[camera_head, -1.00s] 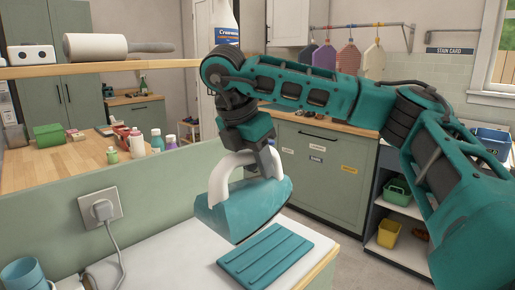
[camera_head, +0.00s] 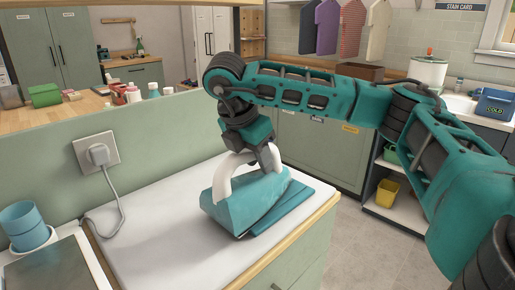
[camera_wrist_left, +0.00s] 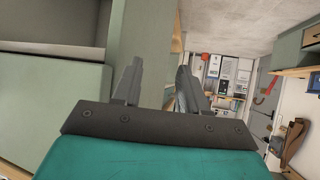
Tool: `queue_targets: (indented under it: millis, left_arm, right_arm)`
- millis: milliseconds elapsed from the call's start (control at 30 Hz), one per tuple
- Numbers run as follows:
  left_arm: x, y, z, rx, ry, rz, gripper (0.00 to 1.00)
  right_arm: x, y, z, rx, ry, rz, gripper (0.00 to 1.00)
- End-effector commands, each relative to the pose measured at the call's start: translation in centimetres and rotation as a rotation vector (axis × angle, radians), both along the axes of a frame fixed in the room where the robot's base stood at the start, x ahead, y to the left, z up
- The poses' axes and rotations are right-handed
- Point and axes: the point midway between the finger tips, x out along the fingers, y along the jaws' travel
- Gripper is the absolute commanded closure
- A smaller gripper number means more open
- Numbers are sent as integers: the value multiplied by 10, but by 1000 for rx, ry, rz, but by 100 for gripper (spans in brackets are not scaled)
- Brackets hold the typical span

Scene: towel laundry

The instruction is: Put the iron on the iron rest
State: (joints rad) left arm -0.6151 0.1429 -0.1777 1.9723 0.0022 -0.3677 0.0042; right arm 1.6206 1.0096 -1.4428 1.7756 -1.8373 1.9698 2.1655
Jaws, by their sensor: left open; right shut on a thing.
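The iron (camera_head: 243,203) has a teal body and a white arched handle. It is at the teal ribbed iron rest (camera_head: 290,207) on the white counter top and covers much of the rest. I cannot tell whether the iron touches the rest or hangs just above it. My right gripper (camera_head: 266,160) is shut on the iron's handle from above. My left gripper (camera_wrist_left: 155,90) shows only in the left wrist view, open and empty, away from the counter top.
A wall socket with a plug and cord (camera_head: 97,155) is behind the counter at left. A blue cup (camera_head: 24,224) stands at the counter's left. The white counter top (camera_head: 150,245) is clear in front. Its wooden edge (camera_head: 285,250) runs along the right.

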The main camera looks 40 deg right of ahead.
Motion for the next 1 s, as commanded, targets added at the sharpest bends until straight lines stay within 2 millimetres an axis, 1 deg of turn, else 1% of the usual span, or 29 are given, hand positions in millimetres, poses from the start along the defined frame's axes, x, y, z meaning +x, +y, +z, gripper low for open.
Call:
queue_targets:
  millis: [167,200,433,667,767,867,1000]
  left_arm:
    - [1,0,2,-1,-2,-1,57]
    - [1,0,2,0,-2,0,57]
    - [0,1,0,0,2,0,57]
    - [-1,1,-1,2,4,0,57]
    - [-1,2,0,4,3,1,57]
    - [-1,2,3,4,2,2,57]
    - [-3,6,13,12,3,6,57]
  right_arm:
    - [1,0,2,2,-7,0,100]
    - [0,0,0,2,0,0,61]
    - [0,0,0,2,0,0,39]
    - [0,0,1,2,-1,0,39]
    - [0,3,6,2,-3,0,39]
    - [0,8,20,1,-5,2,39]
    - [0,18,51,0,-6,2,39]
